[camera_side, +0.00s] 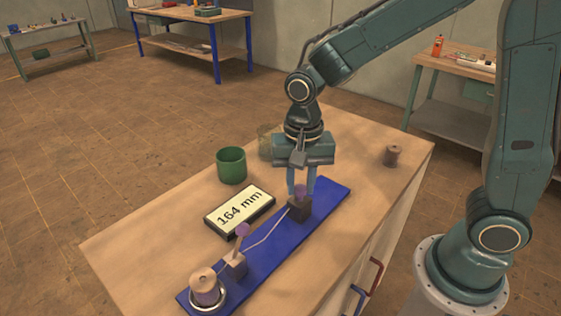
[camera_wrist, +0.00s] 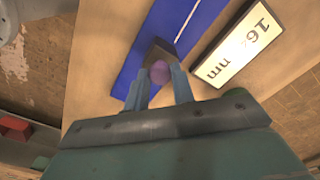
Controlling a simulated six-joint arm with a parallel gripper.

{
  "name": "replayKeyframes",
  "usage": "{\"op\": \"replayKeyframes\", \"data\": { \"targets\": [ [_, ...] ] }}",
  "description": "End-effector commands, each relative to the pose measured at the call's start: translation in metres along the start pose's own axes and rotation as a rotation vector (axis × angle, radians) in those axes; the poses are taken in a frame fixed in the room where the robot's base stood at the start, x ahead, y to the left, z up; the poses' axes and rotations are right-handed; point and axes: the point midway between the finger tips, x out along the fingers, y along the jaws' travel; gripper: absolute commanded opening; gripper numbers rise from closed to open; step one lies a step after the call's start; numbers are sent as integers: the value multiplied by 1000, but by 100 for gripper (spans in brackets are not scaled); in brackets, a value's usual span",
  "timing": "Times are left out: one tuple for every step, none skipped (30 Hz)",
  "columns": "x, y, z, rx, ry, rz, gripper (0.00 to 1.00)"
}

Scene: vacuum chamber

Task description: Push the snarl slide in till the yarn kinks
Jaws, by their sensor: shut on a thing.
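The snarl slide is a dark block (camera_side: 299,208) with a purple knob (camera_wrist: 160,72), at the far end of the blue base (camera_side: 325,197). My gripper (camera_side: 301,190) is shut on the knob from above, with one finger on each side. The block also shows in the wrist view (camera_wrist: 160,49). A pale yarn (camera_side: 268,235) runs from the block to a brown clamp block (camera_side: 235,266) with its own purple knob. In the side view the yarn seems slightly bent; I cannot tell if this is a kink. The display (camera_side: 240,209) reads 164 mm.
A spool (camera_side: 205,287) sits in a metal cup at the base's near end. A green cup (camera_side: 231,165), a glass jar (camera_side: 266,141) and a small brown spool (camera_side: 393,155) stand on the wooden bench. Bench top right of the base is clear.

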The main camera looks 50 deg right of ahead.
Motion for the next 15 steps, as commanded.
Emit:
{"op": "replayKeyframes", "data": {
  "targets": [
    [-1, -7, 4, -5, 2, -5, 0],
    [-1, -9, 7, -6, 3, -6, 0],
    [-1, -11, 9, -5, 3, -6, 0],
    [-1, -12, 10, -4, 3, -6, 0],
    [-1, -14, 12, -3, 3, -7, 0],
    [-1, -15, 13, -3, 3, -7, 0],
    [-1, -15, 13, -3, 3, -7, 0],
    [-1, -15, 14, -2, 3, -7, 0],
    [-1, -15, 14, -2, 3, -7, 0],
    [-1, -15, 14, -2, 3, -7, 0],
    [-1, -15, 13, -1, 3, -7, 0],
    [-1, -15, 13, -1, 3, -7, 0],
    [-1, -15, 13, -1, 3, -7, 0],
    [-1, -15, 13, -1, 3, -7, 0],
    [-1, -15, 13, -1, 4, -7, 0]
  ]
}}
